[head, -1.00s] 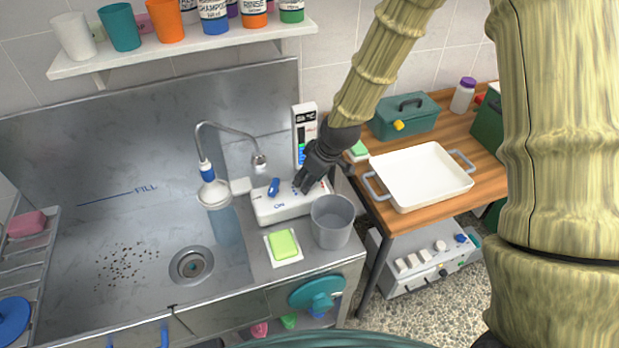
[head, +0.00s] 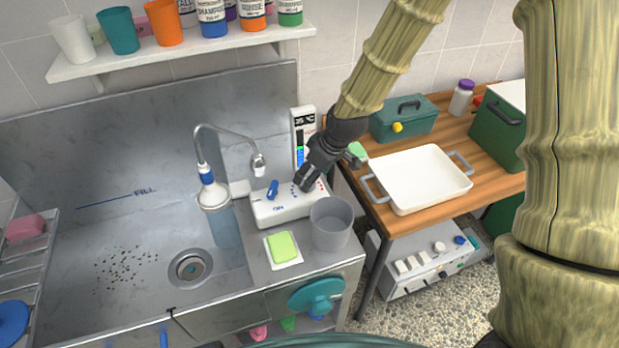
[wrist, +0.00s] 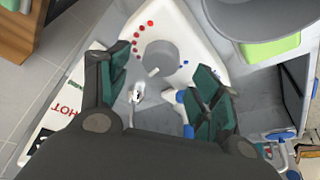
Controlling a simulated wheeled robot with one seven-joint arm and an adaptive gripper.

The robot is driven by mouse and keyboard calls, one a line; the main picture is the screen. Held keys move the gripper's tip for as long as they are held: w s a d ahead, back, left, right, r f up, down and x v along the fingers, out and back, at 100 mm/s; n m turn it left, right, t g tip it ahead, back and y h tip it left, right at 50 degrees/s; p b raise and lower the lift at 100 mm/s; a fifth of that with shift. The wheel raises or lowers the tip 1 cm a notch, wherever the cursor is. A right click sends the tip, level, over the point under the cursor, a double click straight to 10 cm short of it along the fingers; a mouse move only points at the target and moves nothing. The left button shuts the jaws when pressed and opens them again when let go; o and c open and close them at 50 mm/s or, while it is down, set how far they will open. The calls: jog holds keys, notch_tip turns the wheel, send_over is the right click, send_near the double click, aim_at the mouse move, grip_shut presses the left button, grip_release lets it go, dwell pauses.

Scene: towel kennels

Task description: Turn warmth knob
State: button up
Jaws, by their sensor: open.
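The warmth knob (wrist: 160,62) is a grey round knob with a white pointer mark, on a white control box (head: 283,210). Red dots (wrist: 142,28) arc along one side of it and blue dots (wrist: 186,63) lie on the other. My gripper (wrist: 164,66) is open, with one green-padded finger on each side of the knob. I cannot tell whether either finger touches it. In the head view my gripper (head: 306,182) comes down over the box and hides the knob. A tall display (head: 303,128) behind the box reads about 35 °C.
A blue lever (head: 272,189) stands on the box left of my gripper. A grey cup (head: 331,224) is close in front, beside green soap (head: 284,246). The tap (head: 232,135) is to the left. A white tray (head: 420,178) stands right.

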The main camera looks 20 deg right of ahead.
jog(key=v, duration=0.8)
dwell(0.4)
